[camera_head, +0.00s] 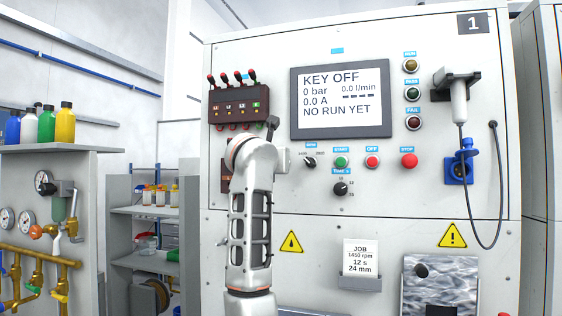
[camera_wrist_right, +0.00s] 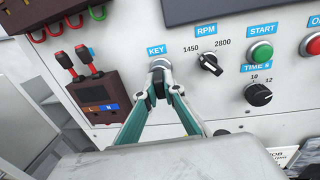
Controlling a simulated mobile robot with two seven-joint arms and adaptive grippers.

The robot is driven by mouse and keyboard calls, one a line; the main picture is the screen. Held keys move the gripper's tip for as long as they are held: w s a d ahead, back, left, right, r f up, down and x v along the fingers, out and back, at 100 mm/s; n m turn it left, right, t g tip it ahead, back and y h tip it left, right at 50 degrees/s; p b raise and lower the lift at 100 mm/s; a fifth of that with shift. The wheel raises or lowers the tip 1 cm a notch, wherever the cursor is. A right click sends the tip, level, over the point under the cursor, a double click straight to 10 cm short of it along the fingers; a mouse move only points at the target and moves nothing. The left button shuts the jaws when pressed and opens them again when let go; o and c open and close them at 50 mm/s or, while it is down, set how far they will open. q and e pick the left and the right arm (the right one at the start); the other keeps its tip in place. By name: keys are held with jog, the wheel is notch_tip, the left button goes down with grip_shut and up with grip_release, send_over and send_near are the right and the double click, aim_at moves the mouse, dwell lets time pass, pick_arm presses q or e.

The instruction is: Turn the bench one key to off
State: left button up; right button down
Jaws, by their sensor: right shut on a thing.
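The bench one panel (camera_head: 300,190) stands ahead, with the number 1 plate (camera_head: 472,23) at its top right. Its display (camera_head: 340,98) reads KEY OFF, 0 bar, 0.0 l/min, 0.0 A and NO RUN YET. In the right wrist view, my right gripper (camera_wrist_right: 159,80) is shut on the key (camera_wrist_right: 157,66), just below the blue KEY label (camera_wrist_right: 157,49). The fingers partly cover the key, so its exact angle is hard to tell. In the head view my right arm hides the key. My left gripper is not in view.
Right of the key are the RPM knob (camera_wrist_right: 209,63), the green START button (camera_wrist_right: 261,50) and the TIME knob (camera_wrist_right: 258,94). Left of it is a dark socket box with red plugs (camera_wrist_right: 92,88). A job card (camera_head: 360,255) and blue connector (camera_head: 459,165) are on the panel.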

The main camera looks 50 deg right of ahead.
jog(key=c, duration=2.1)
grip_release()
jog(key=v, duration=1.2)
